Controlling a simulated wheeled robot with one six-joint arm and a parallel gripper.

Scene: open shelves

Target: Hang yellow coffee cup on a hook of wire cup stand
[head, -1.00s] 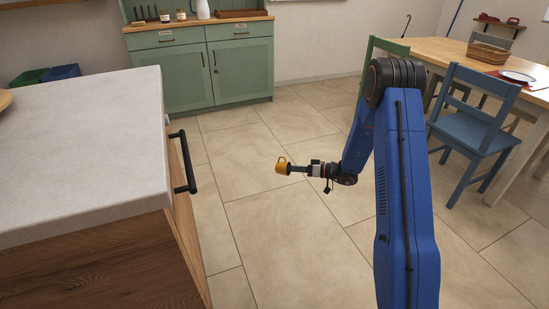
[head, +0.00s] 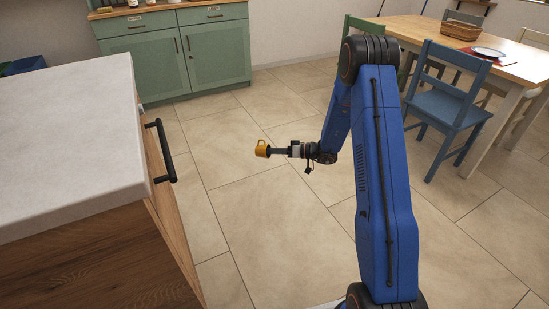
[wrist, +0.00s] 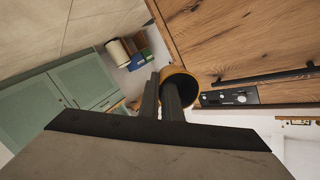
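The yellow coffee cup (head: 262,149) is at the tip of my gripper (head: 273,151), held in the air over the tiled floor. In the wrist view the cup (wrist: 181,84) sits at the ends of the two dark fingers of my gripper (wrist: 163,98), which are close together at its wall. The cup's dark inside faces the wrist camera. The wire cup stand does not show in either current view.
A counter with a pale top (head: 70,130) and a black handle (head: 160,150) stands at the left. A green cabinet (head: 175,60) is at the back. A blue chair (head: 445,105) and wooden table (head: 460,38) stand at the right. The middle floor is clear.

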